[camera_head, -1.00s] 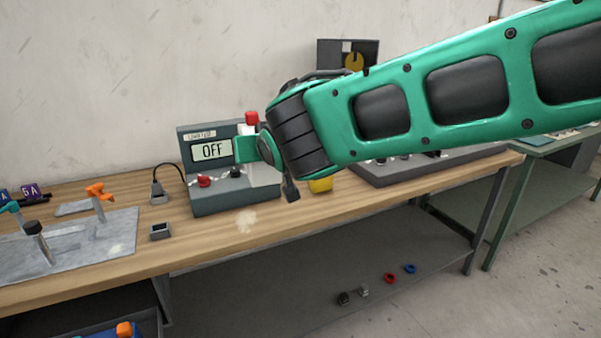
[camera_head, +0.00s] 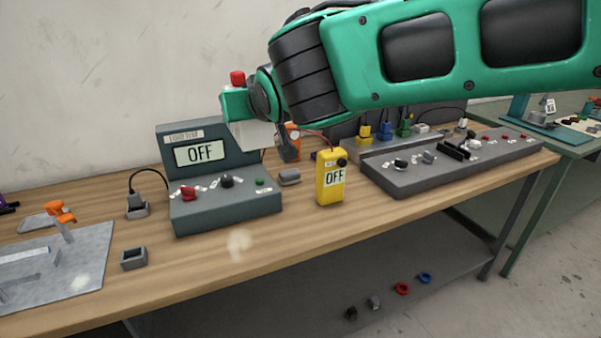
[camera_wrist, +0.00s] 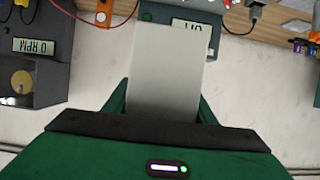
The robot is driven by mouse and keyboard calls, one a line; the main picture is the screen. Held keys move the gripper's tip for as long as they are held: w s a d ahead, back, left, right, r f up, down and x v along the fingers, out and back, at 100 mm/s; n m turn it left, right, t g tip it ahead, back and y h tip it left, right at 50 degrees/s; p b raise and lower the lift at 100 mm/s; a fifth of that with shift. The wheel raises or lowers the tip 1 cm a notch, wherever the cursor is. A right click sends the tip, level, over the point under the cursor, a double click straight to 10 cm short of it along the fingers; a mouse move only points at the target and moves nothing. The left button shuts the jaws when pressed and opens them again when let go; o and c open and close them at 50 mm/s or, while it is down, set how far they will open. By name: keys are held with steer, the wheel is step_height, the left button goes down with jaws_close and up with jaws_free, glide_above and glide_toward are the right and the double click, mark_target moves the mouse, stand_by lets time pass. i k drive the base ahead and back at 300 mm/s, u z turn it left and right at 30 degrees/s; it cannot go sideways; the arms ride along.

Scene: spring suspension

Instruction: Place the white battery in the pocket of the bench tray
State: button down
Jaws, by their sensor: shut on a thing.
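The white battery shows as a pale block below my gripper in the head view (camera_head: 250,136) and as a large white slab in the wrist view (camera_wrist: 165,72). My gripper (camera_head: 240,106) is shut on it, with green fingers at both sides in the wrist view (camera_wrist: 163,108). The battery is held in the air in front of the grey OFF-display unit (camera_head: 222,212). A small grey holder with a dark open recess (camera_head: 134,258) sits on the bench at left. I cannot tell which part is the bench tray's pocket.
A yellow meter (camera_head: 330,180) stands on the bench right of the display unit. A long grey console (camera_head: 440,168) is at right. A metal plate with an orange-handled clamp (camera_head: 62,218) is at left. Bare wood (camera_head: 255,258) runs along the front edge.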

mark_target(21, 269)
steer(key=i, duration=1.15)
